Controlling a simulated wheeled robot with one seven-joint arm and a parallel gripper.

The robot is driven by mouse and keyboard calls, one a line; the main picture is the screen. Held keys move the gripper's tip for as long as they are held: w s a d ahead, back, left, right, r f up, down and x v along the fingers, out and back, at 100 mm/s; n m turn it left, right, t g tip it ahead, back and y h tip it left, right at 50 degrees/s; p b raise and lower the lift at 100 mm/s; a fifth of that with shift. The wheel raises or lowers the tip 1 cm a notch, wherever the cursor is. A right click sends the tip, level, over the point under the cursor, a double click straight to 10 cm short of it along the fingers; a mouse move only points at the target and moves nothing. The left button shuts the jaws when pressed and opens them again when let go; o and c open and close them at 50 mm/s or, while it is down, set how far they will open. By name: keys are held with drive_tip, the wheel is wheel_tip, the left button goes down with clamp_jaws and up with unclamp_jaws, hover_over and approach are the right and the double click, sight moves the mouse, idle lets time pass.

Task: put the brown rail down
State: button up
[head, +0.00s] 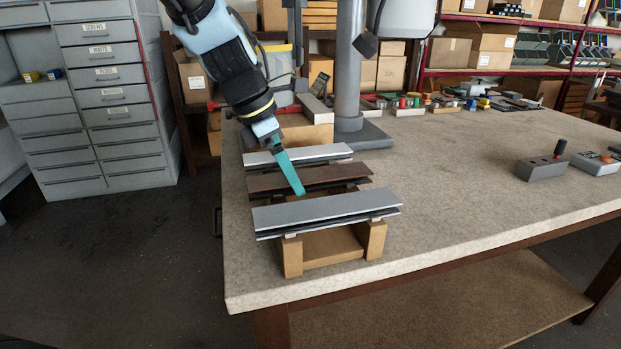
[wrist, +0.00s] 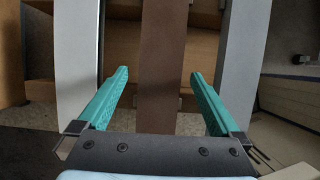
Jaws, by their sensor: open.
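The brown rail (head: 310,177) lies across the wooden rack (head: 291,256), between a silver-grey rail in front (head: 325,209) and a lighter rail behind (head: 297,154). In the wrist view the brown rail (wrist: 160,62) runs through the middle of the picture, with a gap to each finger. My gripper (head: 298,188) is open, its teal fingers pointing down over the brown rail. In the wrist view my gripper (wrist: 159,73) has one finger on each side of the rail, and nothing is held. Whether the fingertips reach below the rail's top cannot be told.
The rack stands at the left end of the grey worktop (head: 440,160), near its edge. A grey post (head: 347,70) rises behind it. Small control boxes (head: 541,168) sit at the right. The middle of the worktop is clear. A drawer cabinet (head: 105,100) stands at the left.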

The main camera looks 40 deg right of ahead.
drive_tip(key=shift+f, duration=0.15)
drive_tip(key=shift+d, duration=0.1)
clamp_jaws()
idle(0.7)
